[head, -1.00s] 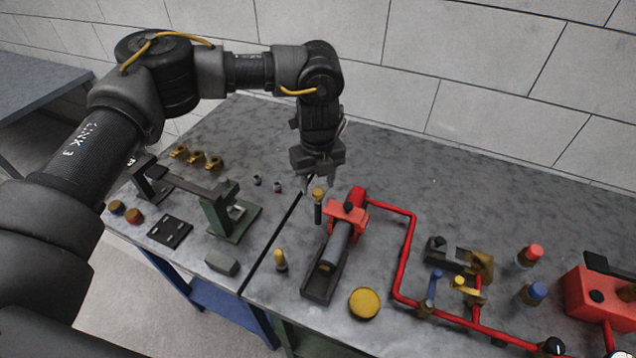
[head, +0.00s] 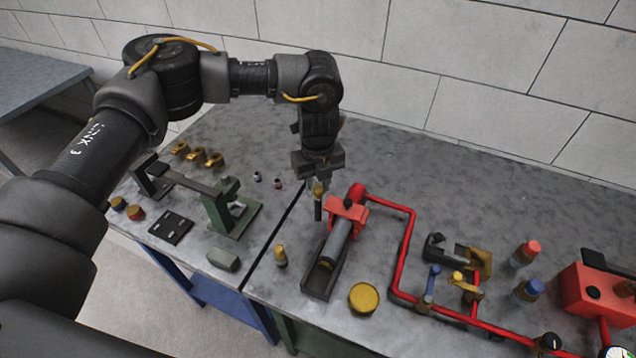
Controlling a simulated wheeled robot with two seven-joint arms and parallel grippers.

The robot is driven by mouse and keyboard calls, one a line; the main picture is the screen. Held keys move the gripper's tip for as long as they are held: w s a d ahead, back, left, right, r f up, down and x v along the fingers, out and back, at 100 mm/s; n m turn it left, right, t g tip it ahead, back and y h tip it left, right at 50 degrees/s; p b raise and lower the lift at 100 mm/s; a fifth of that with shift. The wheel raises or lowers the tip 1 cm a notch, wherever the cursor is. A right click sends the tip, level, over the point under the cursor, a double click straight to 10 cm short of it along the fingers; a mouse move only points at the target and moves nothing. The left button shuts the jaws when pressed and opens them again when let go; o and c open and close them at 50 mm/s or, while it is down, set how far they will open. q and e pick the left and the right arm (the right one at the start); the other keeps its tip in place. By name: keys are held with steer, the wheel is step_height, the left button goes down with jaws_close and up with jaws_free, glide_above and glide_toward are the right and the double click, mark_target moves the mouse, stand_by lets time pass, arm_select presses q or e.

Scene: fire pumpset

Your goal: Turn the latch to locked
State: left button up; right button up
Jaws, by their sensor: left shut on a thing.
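A small upright piece with a yellow top and dark lower part (head: 318,208) stands at the left of the red block (head: 346,213); it looks like the latch, but no locked mark can be read. My left gripper (head: 319,184) reaches down from above and is shut on the yellow top of this latch piece. The fingers partly hide the top. The red block sits over a grey cylinder (head: 338,240) lying in a dark trough (head: 318,283). My right gripper is not in view.
A red pipe (head: 407,250) runs right of the trough past valves with blue and yellow handles. A yellow disc (head: 364,299) and a brass-topped peg (head: 281,257) are near the trough. A green stand (head: 228,214) is at left. The bench's back is clear.

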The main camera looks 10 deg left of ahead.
arm_select(q)
steer(key=shift+m, duration=0.3)
steer(key=shift+f+m+b, duration=0.15)
steer(key=shift+m+b, duration=0.7)
steer(key=shift+m, duration=0.05)
steer(key=m+b, duration=0.1)
steer(key=m, duration=0.2)
steer(key=shift+m, duration=0.3)
steer(key=m+b, duration=0.1)
steer(key=m, duration=0.5)
steer(key=shift+b, duration=0.3)
steer(key=m, duration=0.5)
steer(key=shift+m+b, duration=0.4)
steer(key=shift+r, duration=0.2)
steer(key=o, duration=1)
